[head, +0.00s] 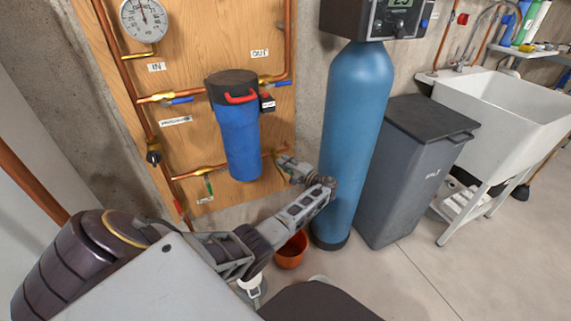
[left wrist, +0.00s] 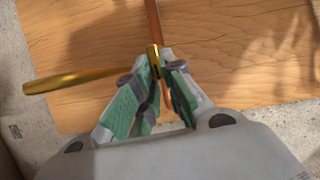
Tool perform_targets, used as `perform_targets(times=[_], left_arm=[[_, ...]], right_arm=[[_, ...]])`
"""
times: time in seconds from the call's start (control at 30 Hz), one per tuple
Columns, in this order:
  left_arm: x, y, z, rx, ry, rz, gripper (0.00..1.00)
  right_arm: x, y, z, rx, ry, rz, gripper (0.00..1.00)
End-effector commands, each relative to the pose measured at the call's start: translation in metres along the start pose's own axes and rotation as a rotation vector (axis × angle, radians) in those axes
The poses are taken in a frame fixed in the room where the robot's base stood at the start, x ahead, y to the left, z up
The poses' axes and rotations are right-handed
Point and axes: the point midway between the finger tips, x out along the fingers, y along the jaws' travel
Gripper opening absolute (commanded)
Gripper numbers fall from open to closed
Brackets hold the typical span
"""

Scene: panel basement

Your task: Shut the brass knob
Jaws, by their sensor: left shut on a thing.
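In the left wrist view a small brass piece, which looks like the brass knob (left wrist: 153,58), stands upright between the green-padded fingertips of my left gripper (left wrist: 160,66). The gripper is shut on it, and the fingers hide part of it. A brass pipe (left wrist: 75,80) runs off to the left from there, and a copper pipe (left wrist: 153,22) runs up the picture behind it. In the head view my left gripper (head: 285,160) reaches the lower right of the wooden panel (head: 188,45). The knob cannot be made out there. My right gripper is not in view.
A blue filter housing (head: 240,140) hangs left of the gripper, and a tall blue tank (head: 355,125) stands close on its right. An orange bucket (head: 291,251) sits below. A valve with a green lever (head: 209,186) is at lower left. A grey salt bin (head: 410,175) stands farther right.

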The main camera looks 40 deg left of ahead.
Motion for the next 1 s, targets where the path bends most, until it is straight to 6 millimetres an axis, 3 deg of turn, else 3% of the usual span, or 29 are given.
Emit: perform_targets(times=[0.07, 0.1, 0.27, 0.73, 1.0], left_arm=[[0.007, 0.007, 0.012, 0.013, -0.030, 0.000, 0.00], [0.007, 0.007, 0.012, 0.013, -0.030, 0.000, 0.14], [0.007, 0.007, 0.012, 0.013, -0.029, 0.000, 0.34], [-0.001, 0.003, 0.006, 0.005, -0.015, 0.001, 0.34], [-0.024, 0.003, 0.005, 0.005, -0.015, 0.000, 0.34]], right_arm=[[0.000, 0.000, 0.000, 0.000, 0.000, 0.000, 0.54], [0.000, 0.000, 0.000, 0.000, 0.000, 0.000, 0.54], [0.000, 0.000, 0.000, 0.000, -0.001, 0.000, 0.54], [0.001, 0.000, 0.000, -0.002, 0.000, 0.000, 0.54], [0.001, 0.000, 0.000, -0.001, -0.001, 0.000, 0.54]])
